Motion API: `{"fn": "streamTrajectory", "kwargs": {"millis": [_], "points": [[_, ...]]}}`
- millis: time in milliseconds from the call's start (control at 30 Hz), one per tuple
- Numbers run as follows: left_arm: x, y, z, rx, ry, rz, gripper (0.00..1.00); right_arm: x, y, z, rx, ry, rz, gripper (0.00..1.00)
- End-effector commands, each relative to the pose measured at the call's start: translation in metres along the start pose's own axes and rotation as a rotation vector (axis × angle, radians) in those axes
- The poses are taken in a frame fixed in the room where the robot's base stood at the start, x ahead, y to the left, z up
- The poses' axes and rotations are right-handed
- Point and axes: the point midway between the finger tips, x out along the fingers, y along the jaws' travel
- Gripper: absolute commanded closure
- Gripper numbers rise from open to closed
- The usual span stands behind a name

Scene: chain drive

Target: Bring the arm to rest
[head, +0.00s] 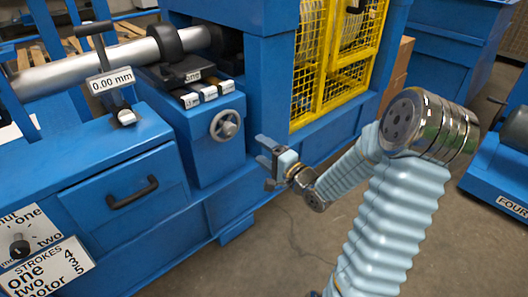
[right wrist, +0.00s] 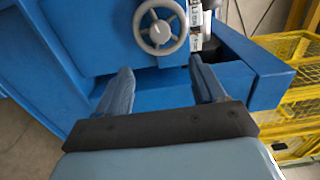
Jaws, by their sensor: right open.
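My right arm (head: 390,210) comes in from the lower right of the head view and bends back toward the blue machine (head: 130,160). My right gripper (head: 268,162) is open and empty, in the air in front of the machine, to the lower right of a grey handwheel (head: 225,124). In the right wrist view the two fingers of the right gripper (right wrist: 163,88) stand apart with nothing between them. The handwheel (right wrist: 160,27) shows beyond the fingertips, apart from them. My left gripper is in neither view.
A yellow mesh guard (head: 335,55) stands behind my right arm. A drawer with a black handle (head: 132,192) and a gauge reading 0.00 mm (head: 110,80) are at the left. A blue unit labelled FOUR (head: 512,207) stands at the right. Bare floor (head: 270,255) lies below the gripper.

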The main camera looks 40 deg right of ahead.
Motion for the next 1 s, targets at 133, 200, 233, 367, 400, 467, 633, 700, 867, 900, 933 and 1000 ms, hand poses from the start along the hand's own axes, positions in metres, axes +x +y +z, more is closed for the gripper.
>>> {"fn": "streamTrajectory", "kwargs": {"millis": [133, 200, 233, 367, 400, 467, 633, 700, 867, 900, 933, 1000], "points": [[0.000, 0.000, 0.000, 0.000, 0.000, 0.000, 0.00, 0.000, 0.000, 0.000, 0.000, 0.000, 0.000, 0.31], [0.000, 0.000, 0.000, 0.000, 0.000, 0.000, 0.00, 0.000, 0.000, 0.000, 0.000, 0.000, 0.000, 0.31], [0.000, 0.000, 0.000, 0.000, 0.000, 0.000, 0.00, 0.000, 0.000, 0.000, 0.000, 0.000, 0.000, 0.31], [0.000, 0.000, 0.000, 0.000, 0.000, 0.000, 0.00, 0.000, 0.000, 0.000, 0.000, 0.000, 0.000, 0.31], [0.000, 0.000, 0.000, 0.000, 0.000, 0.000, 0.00, 0.000, 0.000, 0.000, 0.000, 0.000, 0.000, 0.31], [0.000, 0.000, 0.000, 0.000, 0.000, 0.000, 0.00, 0.001, 0.001, 0.000, 0.000, 0.000, 0.002, 0.31], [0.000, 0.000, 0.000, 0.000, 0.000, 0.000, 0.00, 0.014, 0.041, 0.020, -0.047, -0.011, 0.107, 0.31], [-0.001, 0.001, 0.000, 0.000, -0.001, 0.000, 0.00, 0.022, 0.080, 0.043, -0.104, -0.042, 0.217, 0.31], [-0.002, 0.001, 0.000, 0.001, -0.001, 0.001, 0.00, 0.015, 0.189, 0.129, -0.309, -0.254, 0.542, 0.31], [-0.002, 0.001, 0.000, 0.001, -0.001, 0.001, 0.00, 0.005, 0.214, 0.152, -0.368, -0.334, 0.619, 0.31], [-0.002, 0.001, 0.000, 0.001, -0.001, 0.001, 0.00, -0.005, 0.231, 0.170, -0.412, -0.399, 0.673, 0.31], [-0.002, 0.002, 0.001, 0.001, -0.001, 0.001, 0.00, -0.031, 0.266, 0.207, -0.515, -0.560, 0.782, 0.31]]}}
